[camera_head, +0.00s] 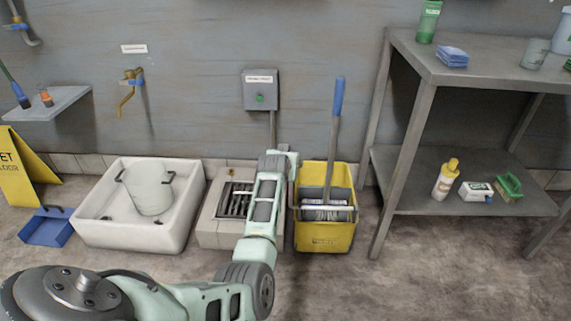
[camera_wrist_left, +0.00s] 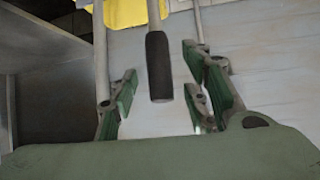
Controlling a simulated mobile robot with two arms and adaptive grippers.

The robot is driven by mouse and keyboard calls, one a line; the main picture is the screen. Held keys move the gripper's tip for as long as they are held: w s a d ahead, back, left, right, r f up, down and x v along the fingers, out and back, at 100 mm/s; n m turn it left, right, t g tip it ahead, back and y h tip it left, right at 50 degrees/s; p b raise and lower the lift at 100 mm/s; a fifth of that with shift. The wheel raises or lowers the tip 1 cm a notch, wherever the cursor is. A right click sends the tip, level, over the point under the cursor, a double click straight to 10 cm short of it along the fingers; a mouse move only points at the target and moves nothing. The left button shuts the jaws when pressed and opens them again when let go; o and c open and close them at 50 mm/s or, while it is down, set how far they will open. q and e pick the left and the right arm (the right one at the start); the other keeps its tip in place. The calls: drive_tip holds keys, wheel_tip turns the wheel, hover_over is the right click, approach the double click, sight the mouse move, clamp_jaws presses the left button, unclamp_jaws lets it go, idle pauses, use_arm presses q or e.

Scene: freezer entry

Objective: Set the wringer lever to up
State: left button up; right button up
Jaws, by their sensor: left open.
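The yellow mop bucket (camera_head: 325,236) stands on the floor against the wall, with a grey wringer (camera_head: 326,212) on top. In the left wrist view a dark grip (camera_wrist_left: 158,68) on a thin grey rod comes from the yellow bucket (camera_wrist_left: 128,12); it appears to be the wringer lever. In the head view this grip is hidden, apparently behind my arm. My left gripper (camera_head: 281,153) is at the bucket's left side, above its rim. In the wrist view its green finger pads (camera_wrist_left: 160,98) are open, one on each side of the grip; contact is not visible.
A blue-tipped handle (camera_head: 338,97) rises from the bucket. A grey control box (camera_head: 261,90) with a conduit is behind my gripper. A metal shelf (camera_head: 465,190) stands right; a floor drain (camera_head: 236,200) and white basin (camera_head: 135,228) are left. Floor in front is clear.

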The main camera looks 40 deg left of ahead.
use_arm(q)
drive_tip(key=v, duration=0.7)
drive_tip(key=shift+s+r, duration=0.2)
drive_tip(key=shift+s, duration=0.05)
drive_tip(key=shift+d, duration=0.1)
